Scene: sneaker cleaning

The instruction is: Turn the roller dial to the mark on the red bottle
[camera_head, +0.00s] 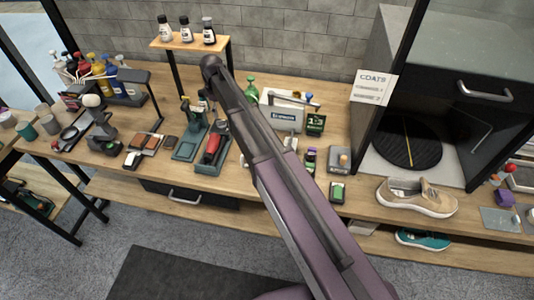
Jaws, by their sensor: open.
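Several bottles with coloured contents stand in a group at the back left of the bench. A reddish one (71,65) is among them, but it is too small for me to see any mark on it. A red object (212,147) lies in a dark green tray (208,169) left of my arm; I cannot tell whether it is a bottle. I cannot make out for certain which item is the roller dial. My arm crosses the middle of the view from the bottom to the upper left and covers part of the bench.
A wooden bench (262,203) carries many small items. Three dark-labelled bottles stand on a raised shelf (190,41). A tan sneaker (417,198) is at the right, below a dark cabinet (480,100) with a round black plate (407,142). A sign (373,87) hangs beside it.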

